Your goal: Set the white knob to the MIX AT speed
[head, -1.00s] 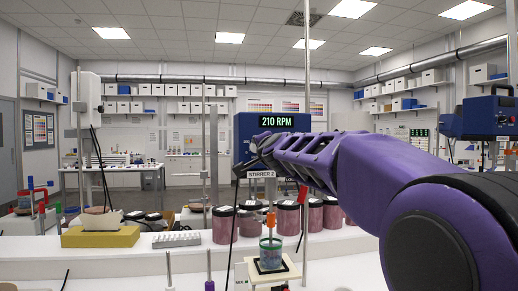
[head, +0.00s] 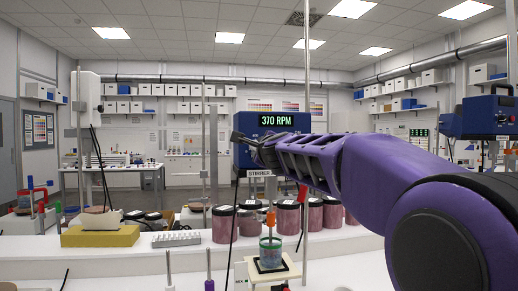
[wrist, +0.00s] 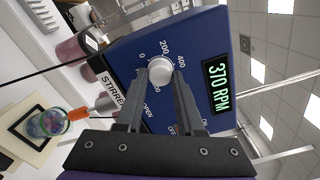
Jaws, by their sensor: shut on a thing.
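The display also shows in the wrist view (wrist: 217,82). The white knob (wrist: 159,69) is on the box's face, inside a dial marked 0, 200, 400 and one partly covered number. My gripper (wrist: 162,84) is shut on the knob, one finger on each side. In the head view my gripper (head: 242,140) reaches the box from the right and hides the knob. I see no readable MIX AT value.
Below the box, a glass beaker (head: 270,252) with an orange-topped rod stands on a pale plate (head: 250,272). Several pink jars (head: 223,226) line the bench around the stirrer. A thin upright pole (head: 306,90) rises close beside my arm.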

